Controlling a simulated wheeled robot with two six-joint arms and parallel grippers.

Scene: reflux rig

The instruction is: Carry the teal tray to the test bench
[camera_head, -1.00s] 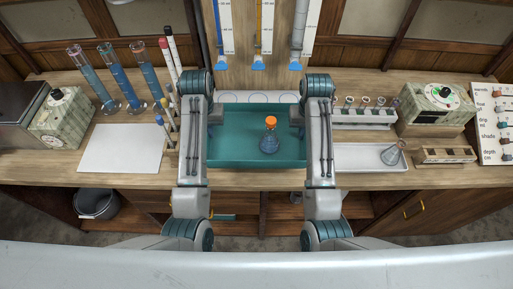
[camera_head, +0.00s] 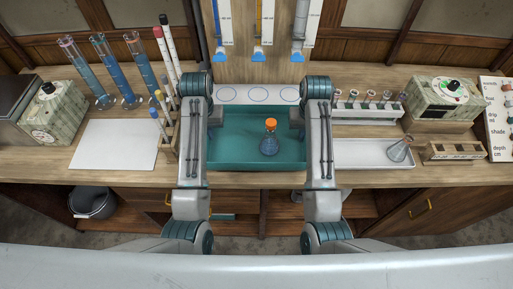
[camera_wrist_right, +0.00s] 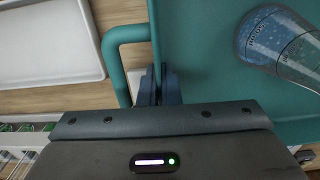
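The teal tray (camera_head: 227,162) is between my two arms in the head view, over the front of the wooden counter. A flask with blue liquid and an orange cap (camera_head: 269,143) stands upright in it. My left gripper (camera_head: 215,118) is at the tray's left side, its fingers mostly hidden by the arm. My right gripper (camera_head: 298,118) is at the right side. In the right wrist view its dark fingers (camera_wrist_right: 160,88) are close together at the tray's side, beside the teal handle loop (camera_wrist_right: 112,65). The tray stays level between both arms.
Behind the tray is a white strip with circles (camera_head: 258,94). Tall blue-filled cylinders (camera_head: 117,75) and a white mat (camera_head: 112,148) are at left. At right are a tube rack (camera_head: 365,112), a white tray (camera_head: 365,158) with a small flask (camera_head: 400,150), and a dial box (camera_head: 440,100).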

